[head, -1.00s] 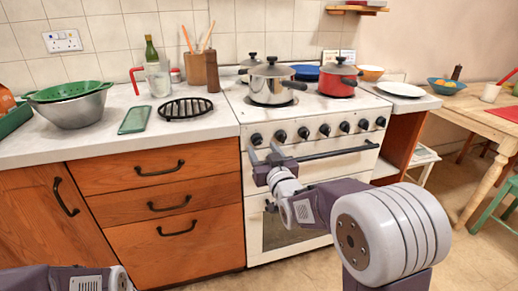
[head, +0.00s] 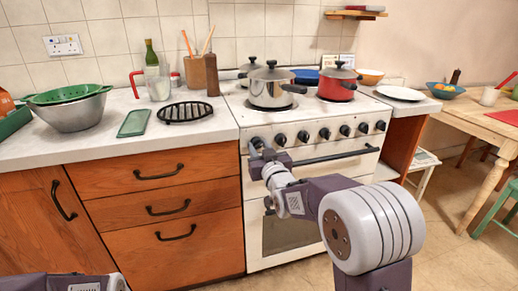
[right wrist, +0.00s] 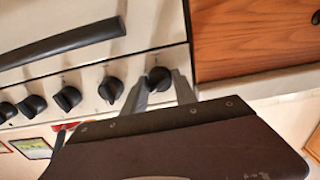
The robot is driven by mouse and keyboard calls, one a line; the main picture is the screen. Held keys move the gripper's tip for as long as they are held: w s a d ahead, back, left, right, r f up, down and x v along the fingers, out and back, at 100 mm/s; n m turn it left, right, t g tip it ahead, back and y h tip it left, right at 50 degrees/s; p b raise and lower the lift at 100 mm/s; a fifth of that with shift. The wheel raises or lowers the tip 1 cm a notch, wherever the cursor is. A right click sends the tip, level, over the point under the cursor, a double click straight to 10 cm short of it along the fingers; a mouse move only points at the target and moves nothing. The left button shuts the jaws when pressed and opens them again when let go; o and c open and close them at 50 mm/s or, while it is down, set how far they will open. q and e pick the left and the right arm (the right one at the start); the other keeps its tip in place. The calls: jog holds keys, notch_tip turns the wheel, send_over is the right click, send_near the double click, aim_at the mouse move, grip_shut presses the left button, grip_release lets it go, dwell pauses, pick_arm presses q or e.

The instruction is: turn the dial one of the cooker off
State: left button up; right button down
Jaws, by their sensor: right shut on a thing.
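The white cooker (head: 255,222) stands in the middle of the head view, with a row of several black dials along its front panel. The leftmost dial (head: 256,142) is partly hidden by my right gripper (head: 262,147). In the right wrist view the picture is turned over, and this dial (right wrist: 158,78) sits between the two grey fingers of my right gripper (right wrist: 162,88), at the end of the row nearest the wooden drawers. The gripper is shut on it. Only part of my left arm shows at the bottom left; its gripper is out of sight.
The oven handle (head: 335,155) runs just below the dials, close to my right gripper. A steel pot (head: 270,92) and a red pot (head: 338,86) stand on the hob. A worktop (head: 60,150) with a colander adjoins on the left.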

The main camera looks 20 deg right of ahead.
jog(key=n+b, duration=0.2)
jog(key=n, duration=0.3)
jog(key=shift+f+n, duration=0.1)
jog(key=shift+n, duration=0.3)
jog(key=n+b, duration=0.1)
jog(key=n, duration=0.4)
jog(key=shift+n+b, duration=0.35)
jog(key=shift+n, duration=0.05)
jog(key=c, duration=1)
grip_release()
